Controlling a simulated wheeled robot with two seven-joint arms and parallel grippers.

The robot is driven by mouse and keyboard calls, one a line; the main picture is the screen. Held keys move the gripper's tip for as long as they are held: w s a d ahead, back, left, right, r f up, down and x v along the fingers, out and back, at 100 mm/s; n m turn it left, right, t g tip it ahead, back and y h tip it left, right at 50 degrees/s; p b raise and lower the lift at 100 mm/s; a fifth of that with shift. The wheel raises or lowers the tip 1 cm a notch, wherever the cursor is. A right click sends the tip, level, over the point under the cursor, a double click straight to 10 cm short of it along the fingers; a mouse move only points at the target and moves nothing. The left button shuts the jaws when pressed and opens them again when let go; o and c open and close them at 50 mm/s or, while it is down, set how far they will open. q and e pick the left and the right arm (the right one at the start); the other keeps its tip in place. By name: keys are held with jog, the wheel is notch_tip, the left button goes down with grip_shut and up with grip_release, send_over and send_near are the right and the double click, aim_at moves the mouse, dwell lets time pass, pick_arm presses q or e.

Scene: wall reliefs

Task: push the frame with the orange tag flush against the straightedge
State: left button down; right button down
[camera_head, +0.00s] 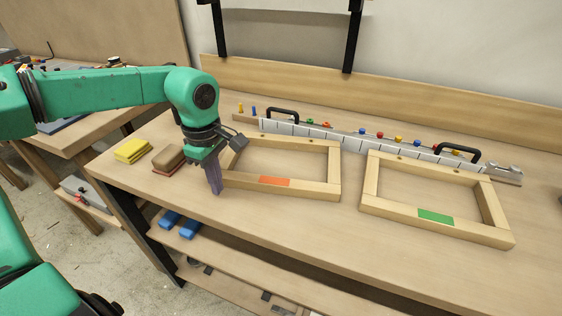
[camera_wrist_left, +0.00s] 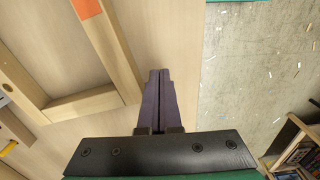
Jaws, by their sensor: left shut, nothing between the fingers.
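The frame with the orange tag (camera_head: 310,190) is a pale wooden rectangle lying flat on the bench. Its orange tag (camera_head: 274,181) is on the front rail; it also shows in the left wrist view (camera_wrist_left: 88,8). The metal straightedge (camera_head: 300,131) with black handles runs behind it. The frame looks slightly skewed: its back right corner is close to the straightedge, its back left corner farther off. Whether they touch cannot be told. My left gripper (camera_head: 216,190) is shut and empty, pointing down beside the frame's front left corner. In the wrist view its fingertips (camera_wrist_left: 158,76) are just outside the front rail.
A second frame with a green tag (camera_head: 436,216) lies to the right, near the straightedge. A yellow block (camera_head: 132,150) and a brown block (camera_head: 168,158) lie to the left. Several coloured pegs stand behind the straightedge. Bare bench lies in front of the frames.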

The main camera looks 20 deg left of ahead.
aim_at(224, 179)
pick_arm(q)
jog(key=shift+f+b, duration=0.75)
jog(key=shift+f, duration=0.15)
jog(key=shift+r, duration=0.25)
jog(key=shift+w+a, duration=0.1)
jog(key=shift+w, duration=1.45)
dwell(1.5)
jog(key=shift+w, duration=1.95)
dwell(1.3)
jog(key=shift+s, duration=0.15)
